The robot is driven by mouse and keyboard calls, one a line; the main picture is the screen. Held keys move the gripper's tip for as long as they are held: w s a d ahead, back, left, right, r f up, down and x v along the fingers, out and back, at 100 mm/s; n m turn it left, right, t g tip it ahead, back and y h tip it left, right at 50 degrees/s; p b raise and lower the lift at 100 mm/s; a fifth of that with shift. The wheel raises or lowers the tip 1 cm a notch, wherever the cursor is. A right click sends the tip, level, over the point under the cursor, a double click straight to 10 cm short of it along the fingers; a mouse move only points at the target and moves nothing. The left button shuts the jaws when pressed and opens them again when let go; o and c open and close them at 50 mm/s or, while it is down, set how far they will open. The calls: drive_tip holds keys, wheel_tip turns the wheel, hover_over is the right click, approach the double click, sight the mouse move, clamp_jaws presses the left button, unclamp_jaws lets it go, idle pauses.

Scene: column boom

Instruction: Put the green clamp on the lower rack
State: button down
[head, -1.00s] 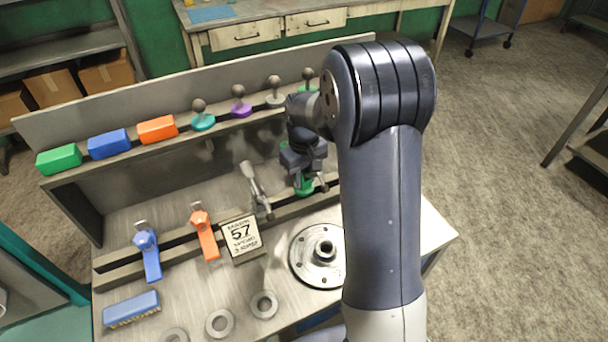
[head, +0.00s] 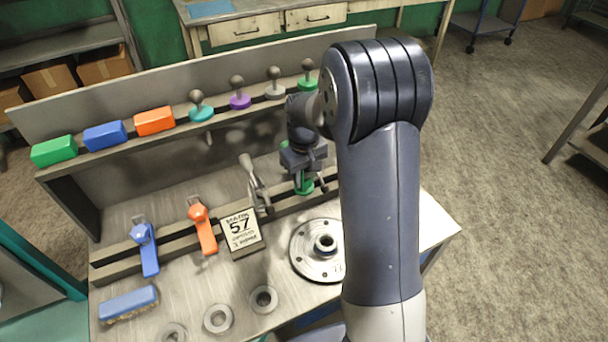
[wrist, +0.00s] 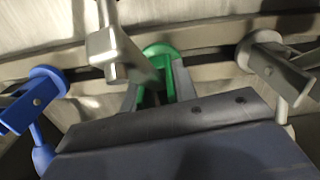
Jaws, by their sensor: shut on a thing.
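The green clamp (head: 304,187) is in my gripper (head: 304,172), at the lower rack (head: 178,243) to the right of a grey clamp (head: 255,185). In the wrist view the green clamp's round end (wrist: 158,50) lies over the dark slot of the rail, and its body runs down between my gripper's jaws. My gripper is shut on it. I cannot tell whether the clamp touches the rack. An orange clamp (head: 203,228) and a blue clamp (head: 146,248) stand farther left on the lower rack.
The upper shelf holds green (head: 54,151), blue (head: 106,135) and orange (head: 155,121) blocks and several knobbed pieces. A sign (head: 241,233), a round flange (head: 305,258), several rings and a blue brush (head: 128,302) are in front. In the wrist view, blue (wrist: 35,98) and grey (wrist: 270,62) pieces flank the green clamp.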

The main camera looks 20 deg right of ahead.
drive_tip(key=c, duration=1.4)
unclamp_jaws()
drive_tip(key=shift+r, duration=0.1)
drive_tip(key=shift+r+p, duration=2.8)
drive_tip(key=shift+r, duration=0.9)
drive_tip(key=shift+o, duration=0.4)
drive_tip(key=o, duration=0.5)
wheel_tip(320, 180, up, 11)
drive_tip(key=shift+f+b, duration=0.1)
drive_tip(key=shift+b, duration=0.6)
